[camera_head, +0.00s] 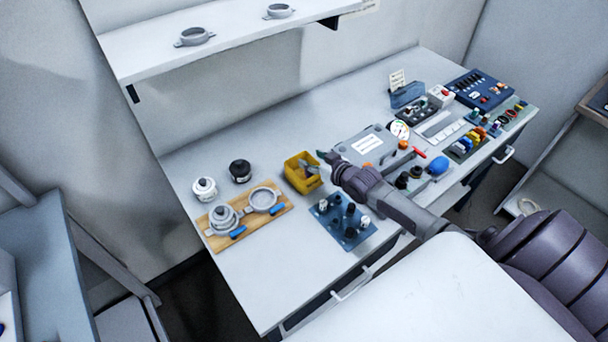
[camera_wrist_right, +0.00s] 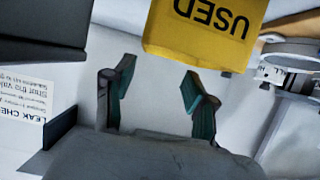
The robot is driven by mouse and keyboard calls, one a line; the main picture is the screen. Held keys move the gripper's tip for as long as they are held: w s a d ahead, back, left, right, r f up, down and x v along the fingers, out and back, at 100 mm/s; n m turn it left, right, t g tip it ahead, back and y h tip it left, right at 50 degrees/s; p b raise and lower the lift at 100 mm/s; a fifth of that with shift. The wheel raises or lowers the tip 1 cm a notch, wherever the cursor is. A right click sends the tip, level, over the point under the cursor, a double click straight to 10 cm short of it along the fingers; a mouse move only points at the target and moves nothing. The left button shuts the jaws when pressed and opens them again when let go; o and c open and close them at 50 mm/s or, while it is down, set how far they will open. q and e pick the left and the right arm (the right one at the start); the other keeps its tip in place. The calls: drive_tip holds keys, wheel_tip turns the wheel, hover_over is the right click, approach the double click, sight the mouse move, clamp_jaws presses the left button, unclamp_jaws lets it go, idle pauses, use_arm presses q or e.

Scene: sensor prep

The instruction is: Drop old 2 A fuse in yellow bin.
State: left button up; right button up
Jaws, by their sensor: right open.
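The yellow bin (camera_head: 291,179) stands on the bench, left of my right gripper. In the right wrist view the yellow bin (camera_wrist_right: 200,52) shows a wall with the word USED upside down. My right gripper (camera_head: 318,161) is at the bin's right side, with its fingers close to the rim. In the right wrist view my right gripper (camera_wrist_right: 160,85) has its two green-edged fingers spread apart, with nothing between them. I cannot make out the old 2 A fuse in either view; the bin's inside is mostly hidden. My left gripper is not in view.
A wooden board (camera_head: 276,216) with metal clamps lies left of the bin. A blue panel (camera_head: 337,233) with dark knobs is in front of the gripper. A grey case (camera_head: 358,157) and a blue control box (camera_head: 478,92) stand to the right. The bench's front left is clear.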

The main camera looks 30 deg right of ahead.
drive_tip(key=shift+s, duration=0.1)
drive_tip(key=v, duration=1.1)
drive_tip(key=shift+s+r, duration=0.15)
drive_tip(key=shift+s, duration=0.25)
